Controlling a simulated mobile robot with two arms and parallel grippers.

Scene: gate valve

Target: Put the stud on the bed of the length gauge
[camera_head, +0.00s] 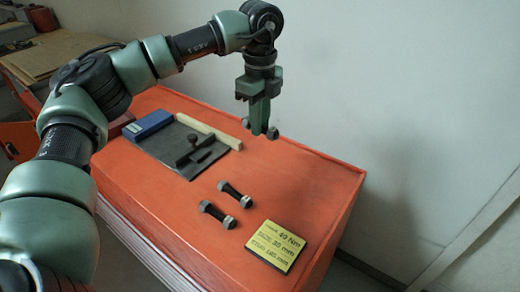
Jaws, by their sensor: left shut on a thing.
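My left gripper (260,128) hangs pointing down above the right part of the orange bench top. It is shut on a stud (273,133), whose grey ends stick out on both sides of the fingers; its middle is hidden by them. Two more dark studs with grey ends lie on the bench top, one nearer the middle (236,193) and one closer to the front (217,213). I cannot tell for sure which thing is the length gauge; a dark fixture with a knob (193,150) lies on a grey mat (163,151) left of the gripper. My right gripper is out of view.
A yellow card (275,246) with black writing lies near the front. The orange bench top (310,190) is clear at right. A wall stands behind it.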

